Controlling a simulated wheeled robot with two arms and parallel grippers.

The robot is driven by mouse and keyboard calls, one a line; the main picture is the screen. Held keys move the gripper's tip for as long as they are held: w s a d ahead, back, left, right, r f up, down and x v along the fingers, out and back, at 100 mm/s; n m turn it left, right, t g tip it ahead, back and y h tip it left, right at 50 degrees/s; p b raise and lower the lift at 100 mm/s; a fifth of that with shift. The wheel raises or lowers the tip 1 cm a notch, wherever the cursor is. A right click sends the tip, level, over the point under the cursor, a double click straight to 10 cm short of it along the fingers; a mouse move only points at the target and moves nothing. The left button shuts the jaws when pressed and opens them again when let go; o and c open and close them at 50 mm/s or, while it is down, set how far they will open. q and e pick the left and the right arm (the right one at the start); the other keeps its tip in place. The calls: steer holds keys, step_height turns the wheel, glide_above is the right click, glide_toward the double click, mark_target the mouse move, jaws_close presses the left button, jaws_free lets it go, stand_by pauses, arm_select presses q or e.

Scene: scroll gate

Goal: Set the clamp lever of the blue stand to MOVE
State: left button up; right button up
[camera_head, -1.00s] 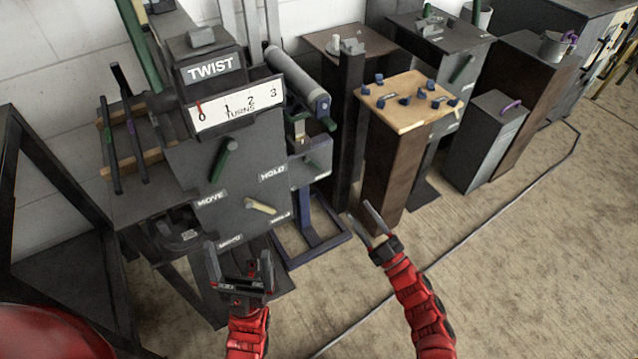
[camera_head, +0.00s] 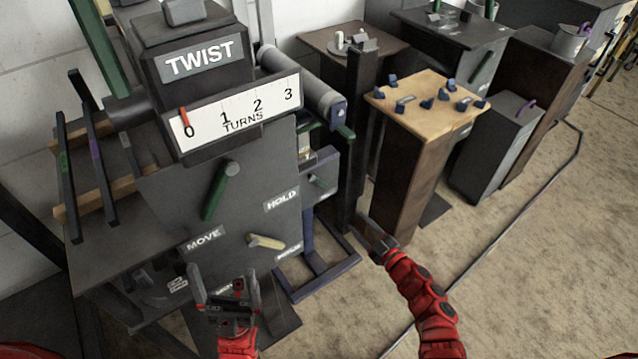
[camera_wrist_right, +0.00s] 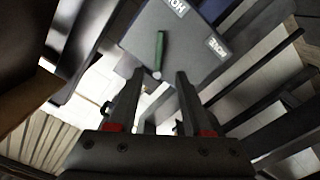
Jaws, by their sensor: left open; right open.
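The blue stand (camera_head: 312,278) has a blue floor frame and stands right of the large grey TWIST panel, which partly hides it. My right gripper (camera_head: 372,232) is open and empty, below and right of that box. The right wrist view shows a grey panel (camera_wrist_right: 188,45) with a green lever (camera_wrist_right: 160,49) and two white labels beyond the open fingers; I cannot tell surely which panel it is. My left gripper (camera_head: 223,277) is open and empty before the TWIST panel.
The TWIST panel (camera_head: 160,205) has its own green lever (camera_head: 215,194), a cream lever (camera_head: 265,241) and MOVE and HOLD labels. A dark post (camera_head: 354,140) and a wooden-topped pedestal (camera_head: 405,185) stand close to the right. Open floor lies front right.

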mark_target(323, 185)
steer(key=b+x, duration=0.7)
steer(key=x, duration=0.8)
steer(key=shift+w+a+f, duration=0.15)
steer(key=shift+w, duration=0.05)
steer(key=shift+w+a+b, duration=0.45)
steer(key=shift+w+b, duration=0.1)
steer(key=shift+b, duration=0.05)
steer(key=shift+r, duration=0.2)
jaws_close()
